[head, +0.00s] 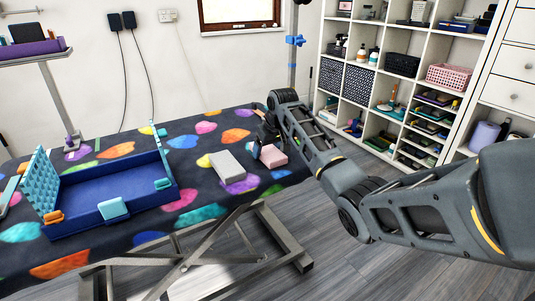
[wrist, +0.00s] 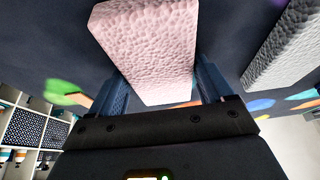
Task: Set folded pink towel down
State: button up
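The folded pink towel (head: 273,156) is at the right end of the patterned table, just right of a folded grey towel (head: 227,166). In the wrist view the pink towel (wrist: 150,45) sits between the two blue fingers of my gripper (wrist: 163,90), with one finger close against each side. My gripper (head: 257,149) is shut on it. The head view does not clearly show whether the towel's underside touches the table. The grey towel also shows in the wrist view (wrist: 285,45), apart from my gripper.
A blue open case (head: 110,190) stands on the left of the patterned table (head: 205,205). White shelves (head: 390,75) with bins and bottles stand at the back right. A blue-clamped pole (head: 293,60) rises behind the table. Table surface between case and grey towel is clear.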

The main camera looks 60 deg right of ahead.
jog(key=c, duration=0.7)
